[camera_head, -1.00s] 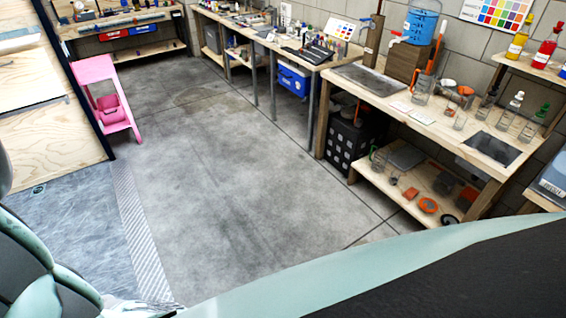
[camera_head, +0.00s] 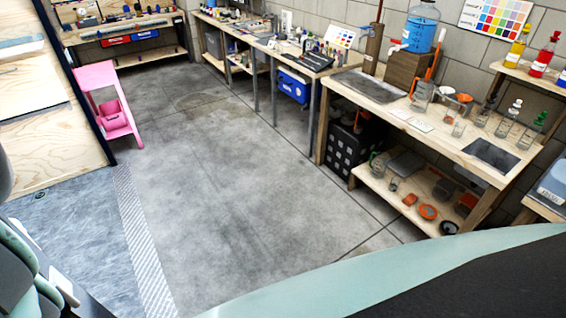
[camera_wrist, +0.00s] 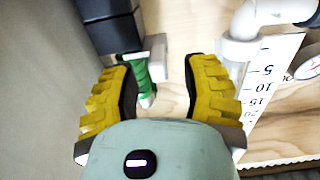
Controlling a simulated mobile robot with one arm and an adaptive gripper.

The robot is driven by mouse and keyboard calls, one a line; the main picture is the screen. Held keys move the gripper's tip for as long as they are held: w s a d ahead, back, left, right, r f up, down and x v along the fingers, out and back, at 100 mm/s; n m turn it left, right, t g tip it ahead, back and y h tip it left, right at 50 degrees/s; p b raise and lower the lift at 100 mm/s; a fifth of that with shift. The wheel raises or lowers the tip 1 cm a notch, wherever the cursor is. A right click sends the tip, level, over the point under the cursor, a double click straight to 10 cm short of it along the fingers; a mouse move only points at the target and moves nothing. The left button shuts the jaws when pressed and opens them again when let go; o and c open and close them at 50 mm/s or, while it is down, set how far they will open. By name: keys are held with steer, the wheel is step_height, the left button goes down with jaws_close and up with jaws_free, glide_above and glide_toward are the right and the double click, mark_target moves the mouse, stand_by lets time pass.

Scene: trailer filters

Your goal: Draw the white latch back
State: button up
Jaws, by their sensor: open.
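In the wrist view, my gripper (camera_wrist: 160,78) is open, with its two yellow ribbed fingers apart and nothing clasped between them. Beyond the fingertips, a whitish bracket-like piece (camera_wrist: 157,58) sits beside a green-wrapped part (camera_wrist: 136,82), below a black block. This pale piece may be the white latch, but I cannot tell for sure. The green part lies near the left fingertip; contact is unclear. In the head view I cannot make out the latch or the fingers.
In the wrist view, a white pipe (camera_wrist: 240,45) and a numbered scale (camera_wrist: 268,82) stand right of the right finger, against a wood panel. In the head view, a pink stool (camera_head: 103,100) stands left and a workbench (camera_head: 450,135) right. The concrete floor between is clear.

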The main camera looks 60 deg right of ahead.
steer(key=shift+x, duration=0.8)
steer(key=shift+w, duration=0.1)
steer(key=shift+d, duration=0.1)
steer(key=shift+o, duration=0.4)
jaws_close()
steer(key=shift+f, duration=0.1)
